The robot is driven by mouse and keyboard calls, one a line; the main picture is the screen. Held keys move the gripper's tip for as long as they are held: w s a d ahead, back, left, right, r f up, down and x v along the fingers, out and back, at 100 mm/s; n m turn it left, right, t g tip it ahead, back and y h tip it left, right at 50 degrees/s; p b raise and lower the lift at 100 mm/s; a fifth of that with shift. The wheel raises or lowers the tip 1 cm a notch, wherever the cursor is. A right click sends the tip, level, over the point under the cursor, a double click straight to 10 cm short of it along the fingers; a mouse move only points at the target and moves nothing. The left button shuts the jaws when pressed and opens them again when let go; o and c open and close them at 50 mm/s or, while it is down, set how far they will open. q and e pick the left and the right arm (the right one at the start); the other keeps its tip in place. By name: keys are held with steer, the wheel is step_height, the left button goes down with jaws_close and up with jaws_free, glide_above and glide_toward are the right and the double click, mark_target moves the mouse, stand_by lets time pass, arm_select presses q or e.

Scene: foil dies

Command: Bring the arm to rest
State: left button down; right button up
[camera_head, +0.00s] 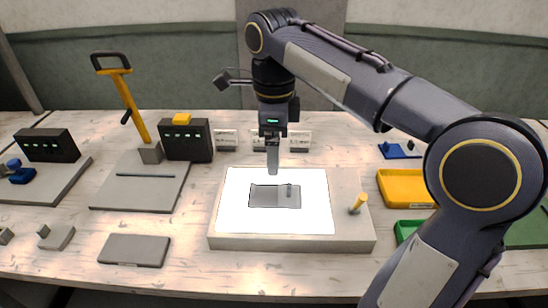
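My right arm comes in from the right and arches over the table. Its gripper (271,170) points down above the back part of a bright white panel (235,215). The fingers show as one narrow grey block, so I cannot tell whether they are open or shut. Nothing is clearly seen between them. A flat grey die (265,196) with a small upright knob lies on the panel, just in front of and below the fingertips. My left gripper is not in view.
A yellow-handled press (133,105) and black boxes (187,141) stand at left. A grey slab (134,250) lies front left. A yellow tray (403,187) is at right.

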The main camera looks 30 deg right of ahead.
steer(key=shift+r, duration=0.4)
steer(key=shift+s, duration=0.1)
steer(key=s+a+f+n+t+y+p, duration=0.2)
steer(key=s+f+n+t+p, duration=0.1)
steer(key=s+n, duration=0.5)
steer(key=s+a+f+n+t+y+p, duration=0.1)
steer(key=s+f+n, duration=0.5)
steer(key=n, duration=0.8)
steer(key=s+a+t+p, duration=0.1)
steer(key=s+p, duration=0.1)
steer(key=shift+s+f+n+t+y+p, duration=0.25)
steer(key=shift+s+n+t+y+p, duration=0.05)
steer(key=shift+s+n+t+y, duration=0.1)
